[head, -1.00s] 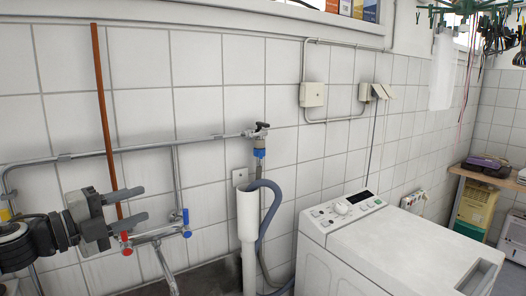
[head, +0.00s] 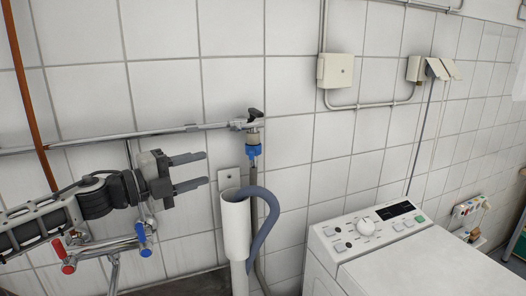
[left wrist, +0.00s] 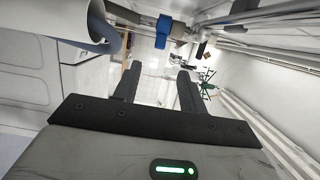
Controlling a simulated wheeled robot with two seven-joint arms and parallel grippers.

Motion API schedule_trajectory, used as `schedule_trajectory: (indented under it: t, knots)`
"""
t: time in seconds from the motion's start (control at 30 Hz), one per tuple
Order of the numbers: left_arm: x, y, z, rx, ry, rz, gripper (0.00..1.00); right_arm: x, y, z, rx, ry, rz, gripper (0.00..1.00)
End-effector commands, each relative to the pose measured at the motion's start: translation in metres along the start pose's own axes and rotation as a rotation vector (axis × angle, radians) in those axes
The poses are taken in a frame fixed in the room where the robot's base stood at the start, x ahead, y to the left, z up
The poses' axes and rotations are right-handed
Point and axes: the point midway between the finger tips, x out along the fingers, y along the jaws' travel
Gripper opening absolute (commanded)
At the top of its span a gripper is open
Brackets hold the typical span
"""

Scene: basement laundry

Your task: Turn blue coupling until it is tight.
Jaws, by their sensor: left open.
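The blue coupling (head: 253,152) sits under the tap valve (head: 254,123) at the right end of the wall pipe in the head view. A hose runs down from it. The coupling also shows in the left wrist view (left wrist: 163,30), above the fingers. My left gripper (head: 206,171) is open and empty, left of the coupling and slightly lower, its two fingers pointing right toward it without touching. The fingers show in the left wrist view (left wrist: 158,75) with a clear gap. I cannot tell from these views how tight the coupling is. My right gripper is not in view.
A white standpipe (head: 236,228) with a curved grey hose (head: 270,215) stands just below the coupling. A mixer tap with red and blue handles (head: 143,238) is under my left arm. The washing machine (head: 400,255) stands at the right. The tiled wall is close behind.

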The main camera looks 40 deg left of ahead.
Motion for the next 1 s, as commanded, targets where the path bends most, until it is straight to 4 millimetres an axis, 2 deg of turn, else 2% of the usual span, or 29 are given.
schedule_trajectory:
  t: [0.33,0.5,1.0]
  knots:
    - [0.073,-0.002,-0.001,0.004,0.004,-0.002,0.42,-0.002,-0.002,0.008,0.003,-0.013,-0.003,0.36]
    - [0.097,-0.002,0.000,0.005,0.002,-0.002,0.42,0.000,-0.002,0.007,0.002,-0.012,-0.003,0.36]
    - [0.134,-0.001,0.000,-0.002,-0.001,-0.004,0.42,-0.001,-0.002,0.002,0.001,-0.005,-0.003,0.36]
